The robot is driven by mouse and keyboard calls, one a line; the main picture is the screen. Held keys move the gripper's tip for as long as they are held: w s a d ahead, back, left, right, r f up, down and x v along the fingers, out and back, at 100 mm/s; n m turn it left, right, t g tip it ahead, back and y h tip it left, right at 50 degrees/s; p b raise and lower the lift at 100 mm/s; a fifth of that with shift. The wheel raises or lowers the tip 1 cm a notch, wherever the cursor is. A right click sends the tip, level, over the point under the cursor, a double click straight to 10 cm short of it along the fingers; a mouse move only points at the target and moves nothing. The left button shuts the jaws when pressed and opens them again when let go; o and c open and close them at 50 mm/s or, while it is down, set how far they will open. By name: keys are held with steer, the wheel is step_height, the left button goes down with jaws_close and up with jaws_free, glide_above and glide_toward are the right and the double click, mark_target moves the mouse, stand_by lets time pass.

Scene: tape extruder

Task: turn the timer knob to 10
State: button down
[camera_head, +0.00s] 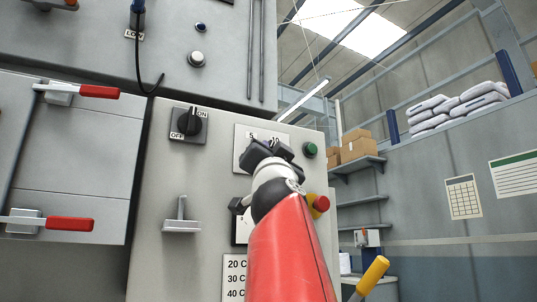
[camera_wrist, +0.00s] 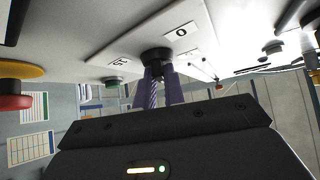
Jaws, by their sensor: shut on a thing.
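The timer's white dial plate (camera_head: 242,150) is on the grey machine panel, with the marks 5 and 10 showing along its top edge. In the wrist view the black timer knob (camera_wrist: 155,54) stands out from the plate (camera_wrist: 140,42), with a mark to each side of it. My gripper (camera_head: 264,148) is in front of the dial and hides the knob in the head view. In the wrist view my gripper (camera_wrist: 157,76) has its purple fingers shut on the knob. The knob's pointer is hidden, so its setting cannot be read.
A black ON/OFF switch (camera_head: 190,122) is left of the dial. A green button (camera_head: 310,150) is to its right. A red button on yellow (camera_head: 320,203) is close beside my wrist. A metal bracket (camera_head: 182,222) and red-handled clamps (camera_head: 98,92) are farther left.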

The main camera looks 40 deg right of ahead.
steer(key=shift+a+r+m+g+h+p, duration=0.15)
steer(key=shift+m+g+h+p, duration=0.15)
steer(key=shift+m+g+h, duration=0.7)
steer(key=shift+m+g+h+p, duration=0.3)
steer(key=shift+m+g+p, duration=0.8)
steer(key=shift+m, duration=0.8)
steer(key=c, duration=1.5)
jaws_free()
steer(key=b+v, duration=0.2)
steer(key=v, duration=0.6)
steer(key=shift+w, duration=0.1)
